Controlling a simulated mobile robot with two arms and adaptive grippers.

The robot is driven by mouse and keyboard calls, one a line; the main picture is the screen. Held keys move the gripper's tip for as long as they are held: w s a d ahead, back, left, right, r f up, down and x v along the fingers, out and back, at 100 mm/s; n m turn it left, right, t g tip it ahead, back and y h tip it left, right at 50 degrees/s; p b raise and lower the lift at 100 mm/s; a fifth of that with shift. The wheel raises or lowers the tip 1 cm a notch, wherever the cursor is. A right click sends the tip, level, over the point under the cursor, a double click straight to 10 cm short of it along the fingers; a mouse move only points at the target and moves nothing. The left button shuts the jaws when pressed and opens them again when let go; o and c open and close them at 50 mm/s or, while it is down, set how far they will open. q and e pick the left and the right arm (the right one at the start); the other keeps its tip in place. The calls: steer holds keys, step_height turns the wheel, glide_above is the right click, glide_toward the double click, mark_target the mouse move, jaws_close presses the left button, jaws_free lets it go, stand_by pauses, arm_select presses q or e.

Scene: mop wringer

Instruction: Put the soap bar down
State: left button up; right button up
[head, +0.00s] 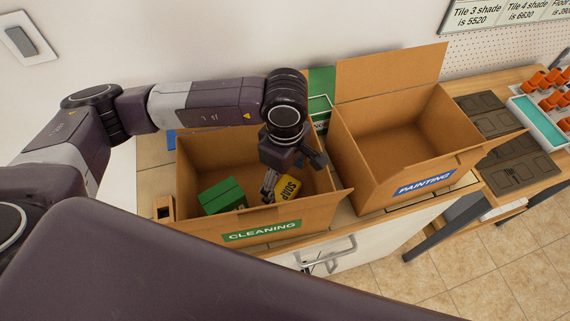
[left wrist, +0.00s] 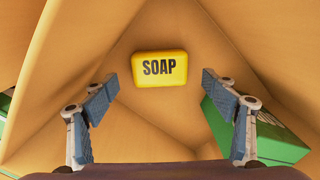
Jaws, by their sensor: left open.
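The yellow soap bar (head: 287,188) lies inside the open cardboard box labelled CLEANING (head: 262,231). In the left wrist view the soap bar (left wrist: 160,68) shows whole, with the word SOAP facing the camera, near a corner of the box. My left gripper (head: 270,188) reaches down into this box, beside the soap in the head view. In the left wrist view its fingers (left wrist: 160,95) are spread wide with nothing between them, and the soap shows beyond the fingertips, apart from both. My right gripper is not seen.
A green box (head: 222,196) stands in the CLEANING box, to the left of the soap in the head view. An empty box labelled PAINTING (head: 424,187) stands to the right. Dark panels (head: 514,158) and a teal tray (head: 537,124) lie further right.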

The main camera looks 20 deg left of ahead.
mark_target(286, 189)
arm_select(q)
step_height(286, 189, up, 9)
steer(key=b, duration=0.2)
stand_by(0.5)
